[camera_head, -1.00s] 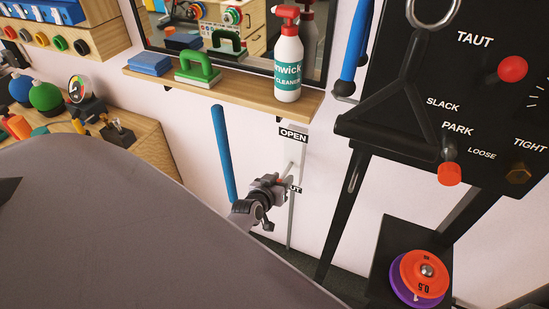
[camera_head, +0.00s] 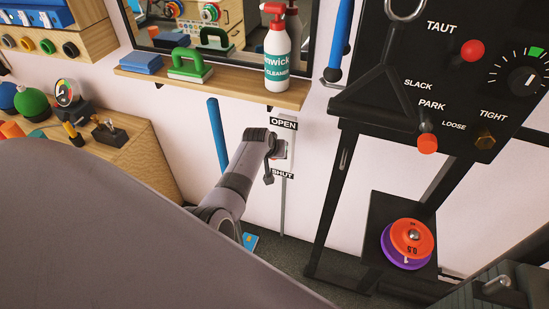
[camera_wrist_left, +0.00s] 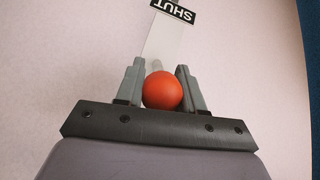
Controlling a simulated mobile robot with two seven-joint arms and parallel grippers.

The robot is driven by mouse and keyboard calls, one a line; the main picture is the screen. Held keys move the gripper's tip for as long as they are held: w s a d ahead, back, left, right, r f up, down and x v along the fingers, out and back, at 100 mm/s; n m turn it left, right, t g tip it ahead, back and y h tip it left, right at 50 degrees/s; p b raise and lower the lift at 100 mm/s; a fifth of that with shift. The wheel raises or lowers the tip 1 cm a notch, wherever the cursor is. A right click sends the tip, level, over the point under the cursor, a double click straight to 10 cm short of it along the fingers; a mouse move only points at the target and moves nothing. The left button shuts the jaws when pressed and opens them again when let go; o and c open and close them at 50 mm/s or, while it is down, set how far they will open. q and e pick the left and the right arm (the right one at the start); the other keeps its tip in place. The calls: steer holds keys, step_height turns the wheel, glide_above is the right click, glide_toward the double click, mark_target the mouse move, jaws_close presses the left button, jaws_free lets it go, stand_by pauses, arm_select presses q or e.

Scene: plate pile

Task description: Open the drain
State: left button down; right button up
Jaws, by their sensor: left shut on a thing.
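The drain panel (camera_head: 287,198) is a narrow pale strip on the wall, with an OPEN label (camera_head: 283,122) above and a SHUT label (camera_head: 283,174) below. My left gripper (camera_head: 280,148) is at the panel just under the OPEN label. In the left wrist view my left gripper (camera_wrist_left: 162,88) has its fingers closed on either side of a red ball knob (camera_wrist_left: 162,92). The SHUT label (camera_wrist_left: 174,9) shows upside down at the top there. The knob is hidden in the head view behind my gripper. My right gripper is not seen.
A wooden shelf (camera_head: 215,88) above holds a spray bottle (camera_head: 277,48) and a green-handled block (camera_head: 190,66). A blue pole (camera_head: 217,135) stands left of the panel. The black rack (camera_head: 345,165) stands to the right, with orange and purple discs (camera_head: 410,240) low down.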

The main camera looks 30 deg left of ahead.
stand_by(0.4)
arm_select(q)
steer(key=c, duration=0.8)
jaws_free()
steer(key=shift+w, duration=0.1)
steer(key=shift+r, duration=0.1)
steer(key=shift+s+r+p, duration=0.35)
steer(key=shift+s+r, duration=0.05)
steer(key=shift+r, duration=0.1)
steer(key=p+v, duration=0.1)
steer(key=v, duration=0.3)
steer(key=shift+s+r, duration=0.15)
steer(key=shift+r, duration=0.1)
steer(key=shift+s+d+r+p, duration=0.1)
steer(key=shift+s+r+p, duration=0.3)
steer(key=shift+r, duration=0.1)
